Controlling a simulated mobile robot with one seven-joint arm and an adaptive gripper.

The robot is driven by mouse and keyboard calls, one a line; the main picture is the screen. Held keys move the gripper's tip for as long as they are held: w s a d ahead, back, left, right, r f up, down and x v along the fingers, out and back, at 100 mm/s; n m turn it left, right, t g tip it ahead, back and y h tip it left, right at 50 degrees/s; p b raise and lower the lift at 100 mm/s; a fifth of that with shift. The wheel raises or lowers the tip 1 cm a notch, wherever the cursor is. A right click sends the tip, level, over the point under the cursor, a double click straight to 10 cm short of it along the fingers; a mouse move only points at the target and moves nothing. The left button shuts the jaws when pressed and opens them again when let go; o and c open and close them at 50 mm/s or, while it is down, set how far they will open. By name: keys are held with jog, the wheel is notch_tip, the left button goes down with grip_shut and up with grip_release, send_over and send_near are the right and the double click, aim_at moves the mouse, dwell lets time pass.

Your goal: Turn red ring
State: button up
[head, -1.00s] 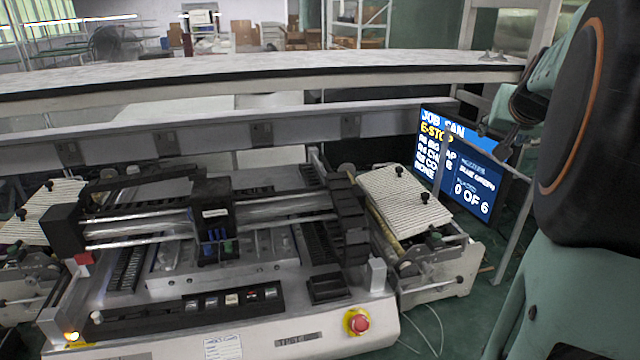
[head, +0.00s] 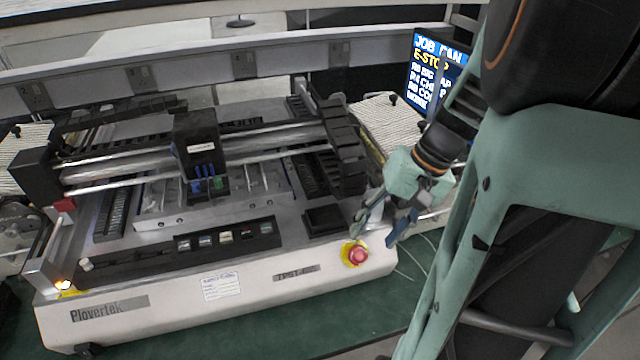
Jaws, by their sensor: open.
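The red ring is the round red emergency-stop button (head: 358,256) on a yellow surround (head: 347,247). It sits on the front right corner of the white machine (head: 220,295). My gripper (head: 374,228) is open, just above and to the right of the button. Its two fingers point down and to the left, and one fingertip comes close to the yellow surround. I cannot tell whether it touches. Nothing is seen between the fingers.
The machine's gantry and black print head (head: 200,150) stand left of my gripper. A striped feeder panel (head: 372,125) lies behind. A screen (head: 435,75) showing "E-STOP" is partly hidden by my arm.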

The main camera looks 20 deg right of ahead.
aim_at(361, 252)
jog(key=x, duration=0.6)
jog(key=shift+w+a+f+b, duration=0.1)
jog(key=shift+f+b, duration=0.25)
jog(key=c, duration=1.2)
jog(key=shift+o, duration=0.2)
